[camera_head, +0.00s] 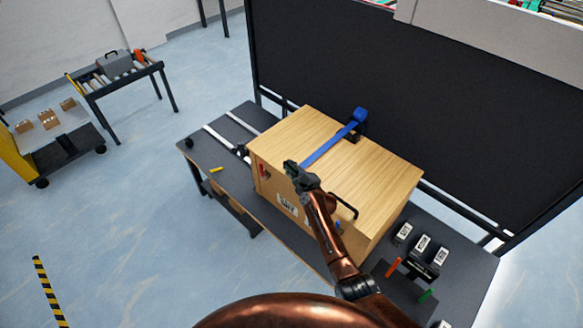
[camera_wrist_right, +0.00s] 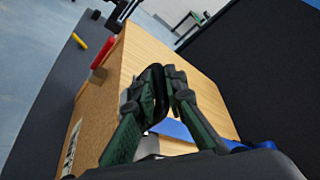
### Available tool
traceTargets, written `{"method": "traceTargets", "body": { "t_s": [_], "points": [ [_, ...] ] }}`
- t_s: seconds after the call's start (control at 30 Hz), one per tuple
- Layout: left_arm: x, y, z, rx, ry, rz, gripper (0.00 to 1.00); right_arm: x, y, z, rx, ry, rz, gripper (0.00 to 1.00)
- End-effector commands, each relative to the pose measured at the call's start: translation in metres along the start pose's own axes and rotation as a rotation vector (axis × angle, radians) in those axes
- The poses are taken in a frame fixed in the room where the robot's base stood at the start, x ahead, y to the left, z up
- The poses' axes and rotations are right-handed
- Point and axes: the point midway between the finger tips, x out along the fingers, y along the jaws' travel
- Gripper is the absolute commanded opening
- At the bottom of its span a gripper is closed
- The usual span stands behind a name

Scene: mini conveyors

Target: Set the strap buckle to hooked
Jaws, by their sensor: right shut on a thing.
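A blue strap (camera_head: 325,148) runs across the top of a wooden box (camera_head: 372,172) from a blue and black fitting at its back edge toward the front edge. My right gripper (camera_head: 297,172) is at the strap's near end, over the box's front top edge. In the right wrist view its fingers (camera_wrist_right: 166,74) are closed around a small dark piece, which I take to be the strap buckle (camera_wrist_right: 158,92). The fingers hide most of it, and I cannot tell whether it touches a catch. Part of the strap (camera_wrist_right: 176,130) shows behind the fingers. My left gripper is not in view.
The box stands on a dark table (camera_head: 222,148). A red part (camera_head: 265,171) is on its front side, and a black handle (camera_head: 345,207) is near my arm. Labelled blocks (camera_head: 422,245) stand at right. A black panel (camera_head: 400,75) rises behind.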

Motion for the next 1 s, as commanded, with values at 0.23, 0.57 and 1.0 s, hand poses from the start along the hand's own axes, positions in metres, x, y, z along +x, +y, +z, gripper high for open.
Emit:
{"method": "traceTargets", "body": {
  "t_s": [0.23,0.57,1.0],
  "points": [
    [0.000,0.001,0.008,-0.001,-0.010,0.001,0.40,0.000,0.003,0.001,0.002,-0.001,0.005,0.14],
    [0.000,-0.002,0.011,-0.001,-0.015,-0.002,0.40,0.000,0.001,-0.001,0.001,0.001,0.001,0.29],
    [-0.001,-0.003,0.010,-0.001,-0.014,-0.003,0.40,-0.021,0.002,-0.001,0.004,0.000,-0.001,0.29]
  ]
}}
